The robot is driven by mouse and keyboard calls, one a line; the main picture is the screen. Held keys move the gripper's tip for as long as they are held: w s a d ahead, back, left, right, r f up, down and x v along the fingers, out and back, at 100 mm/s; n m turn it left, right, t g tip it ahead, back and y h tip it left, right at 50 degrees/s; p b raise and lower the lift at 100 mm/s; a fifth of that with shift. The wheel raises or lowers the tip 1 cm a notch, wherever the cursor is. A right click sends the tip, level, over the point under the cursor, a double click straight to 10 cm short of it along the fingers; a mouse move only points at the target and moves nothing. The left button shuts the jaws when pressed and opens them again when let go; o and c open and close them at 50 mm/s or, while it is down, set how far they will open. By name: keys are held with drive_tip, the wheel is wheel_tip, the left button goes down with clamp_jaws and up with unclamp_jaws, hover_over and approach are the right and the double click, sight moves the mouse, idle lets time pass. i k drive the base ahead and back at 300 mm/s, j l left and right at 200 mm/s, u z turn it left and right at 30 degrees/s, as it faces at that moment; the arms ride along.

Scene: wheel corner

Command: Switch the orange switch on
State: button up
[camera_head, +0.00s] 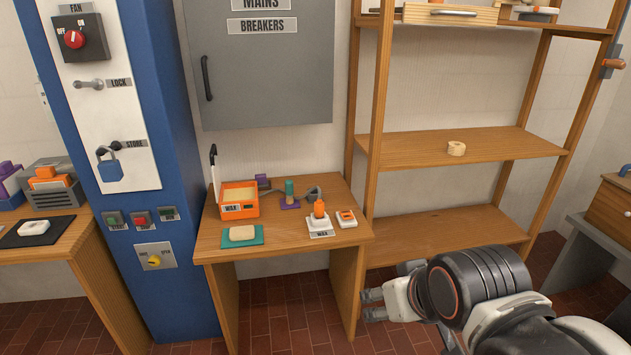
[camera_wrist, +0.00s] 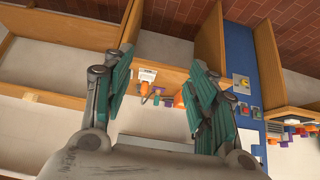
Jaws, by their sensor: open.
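On the small wooden table stands a white base with an upright orange part (camera_head: 319,209), with a small label in front of it. Just right of it is a low white piece with an orange top (camera_head: 346,217). I cannot tell which is the orange switch, nor its on or off position. My gripper (camera_head: 373,304) is low at the right of the table, in front of the shelf, apart from both. In the wrist view my gripper (camera_wrist: 163,70) is open and empty, with the small white and orange pieces (camera_wrist: 146,77) showing beyond its fingers.
The table (camera_head: 217,245) also holds an orange bin (camera_head: 239,208), a teal mat (camera_head: 256,236) with a beige block and some small tools. A blue pillar (camera_head: 170,80) with switches stands left. A wooden shelf (camera_head: 455,146) stands right. A grey cabinet (camera_head: 270,85) hangs above.

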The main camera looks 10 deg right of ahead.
sight(345, 214)
drive_tip(key=i+j, duration=0.3)
drive_tip(key=i, duration=0.15)
drive_tip(key=i+j, duration=0.3)
drive_tip(key=i, duration=0.2)
drive_tip(key=l+z, duration=0.05)
